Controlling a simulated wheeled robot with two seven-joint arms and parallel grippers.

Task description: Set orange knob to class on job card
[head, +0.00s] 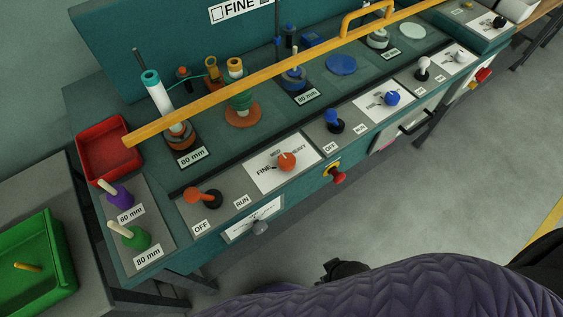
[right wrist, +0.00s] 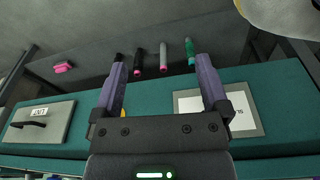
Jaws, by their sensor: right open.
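The orange knob (head: 286,161) sits on a white dial plate (head: 262,179) on the bench front, with FINE at its left, MED above and HEAVY at its right. Its exact pointing direction is too small to tell. A sign at the top (head: 240,10), possibly the job card, is cut off by the picture edge. It shows an empty box beside FINE; the rest is out of view. My right gripper (right wrist: 162,82) is open in the right wrist view, its purple fingers apart over a teal surface, with nothing clearly held. The orange knob does not show there. My left gripper is not in view.
An orange-and-black switch (head: 203,196) lies left of the dial, and a blue knob (head: 392,98) right of it. A red button (head: 338,177) projects below. A yellow rail (head: 240,82) crosses above the bench. The floor in front is clear.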

